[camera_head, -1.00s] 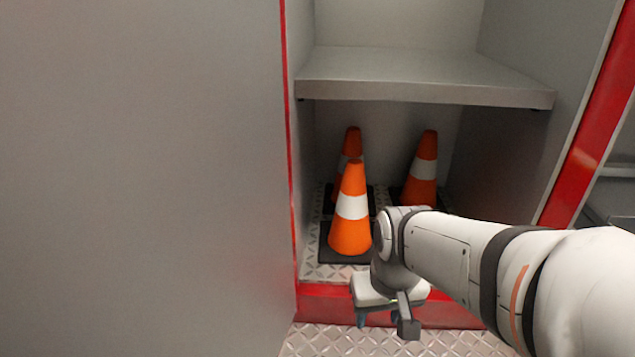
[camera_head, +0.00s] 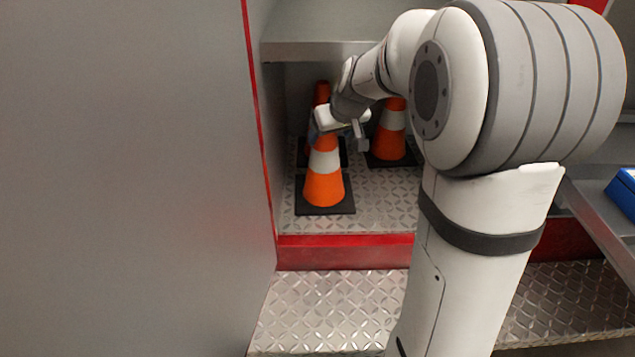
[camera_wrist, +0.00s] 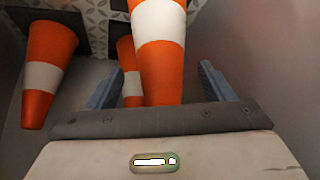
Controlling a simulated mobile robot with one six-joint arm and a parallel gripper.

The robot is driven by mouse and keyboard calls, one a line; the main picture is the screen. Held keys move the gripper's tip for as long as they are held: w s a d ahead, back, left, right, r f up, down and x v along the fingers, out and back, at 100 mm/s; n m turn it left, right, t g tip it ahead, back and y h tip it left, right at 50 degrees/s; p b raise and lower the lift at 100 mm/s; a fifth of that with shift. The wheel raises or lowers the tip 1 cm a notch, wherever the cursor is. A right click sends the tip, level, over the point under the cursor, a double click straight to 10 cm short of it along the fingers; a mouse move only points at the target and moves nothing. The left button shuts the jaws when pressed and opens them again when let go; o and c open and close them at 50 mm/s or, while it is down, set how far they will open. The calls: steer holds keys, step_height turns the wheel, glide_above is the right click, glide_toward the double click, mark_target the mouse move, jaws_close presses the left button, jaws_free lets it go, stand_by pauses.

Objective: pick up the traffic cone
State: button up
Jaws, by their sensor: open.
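The front traffic cone (camera_head: 324,185), orange with a white band on a black base, stands upright on the compartment floor. My gripper (camera_head: 326,130) is at its top in the head view and hides the tip. In the wrist view the cone (camera_wrist: 160,55) lies between the two open blue-grey fingers of my gripper (camera_wrist: 162,88).
A grey shelf (camera_head: 320,47) hangs above the cones, close to my arm. A large grey panel (camera_head: 120,180) closes off the left side. A red-edged sill (camera_head: 340,252) runs along the compartment's front. A blue box (camera_head: 624,190) is at the far right.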

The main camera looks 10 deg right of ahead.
steer(key=w, duration=0.1)
steer(key=w+f, duration=0.1)
steer(key=w, duration=0.1)
steer(key=w+a+f, duration=0.1)
steer(key=shift+w+f+b, duration=0.25)
steer(key=shift+w+b, duration=0.1)
steer(key=shift+w, duration=0.05)
jaws_close()
stand_by(0.6)
steer(key=shift+r, duration=0.1)
